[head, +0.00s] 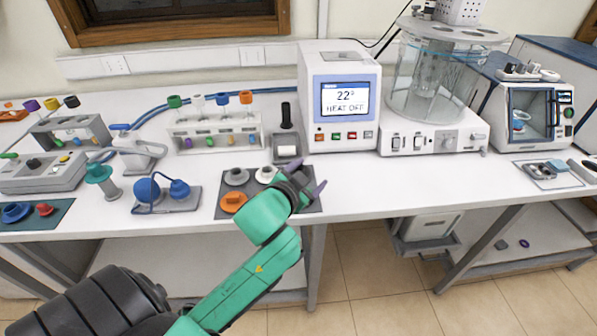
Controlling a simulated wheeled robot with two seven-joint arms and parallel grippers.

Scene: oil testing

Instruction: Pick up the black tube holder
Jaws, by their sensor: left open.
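My left gripper (306,178), at the end of a green arm, is over the right part of a dark mat (225,211) near the table's front edge. It is open, with its fingers spread. An orange holder (234,202), a grey holder (236,177) and a white holder (266,174) sit on the mat, left of the gripper. I cannot make out a black holder on the mat; the gripper and arm cover its right part. An upright black cylinder (286,115) stands in a small stand behind the gripper. My right gripper is not in view.
A white rack with capped tubes (216,134) stands behind the mat. A heater box (340,95) and a glass bath (433,80) stand at the back right. A blue device (165,195) lies left of the mat.

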